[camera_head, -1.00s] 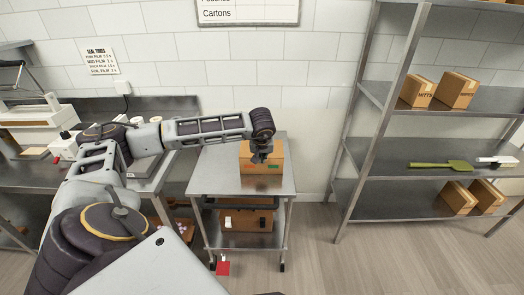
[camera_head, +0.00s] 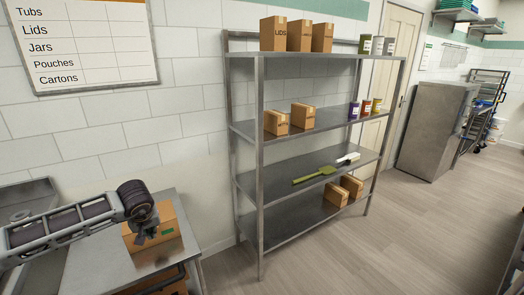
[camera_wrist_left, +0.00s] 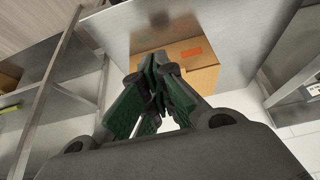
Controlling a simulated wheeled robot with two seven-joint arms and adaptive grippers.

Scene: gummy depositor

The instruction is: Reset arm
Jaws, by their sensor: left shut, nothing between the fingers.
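My left gripper (camera_head: 145,234) is at the lower left of the head view, in front of and over a cardboard box (camera_head: 165,233) on a small steel cart (camera_head: 120,262). In the left wrist view the gripper (camera_wrist_left: 157,62) has its dark green fingers together, with nothing seen between them. The box (camera_wrist_left: 190,62) lies beyond the fingertips there, with an orange label. Whether the gripper touches the box I cannot tell. My right gripper is not in view.
A steel shelf rack (camera_head: 262,150) stands right of the cart, with boxes, cans, a green spatula (camera_head: 315,175) and a white-headed tool (camera_head: 347,158). A wall chart (camera_head: 95,45) hangs above. Floor (camera_head: 420,235) is clear on the right. A steel cabinet (camera_head: 437,130) stands further back.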

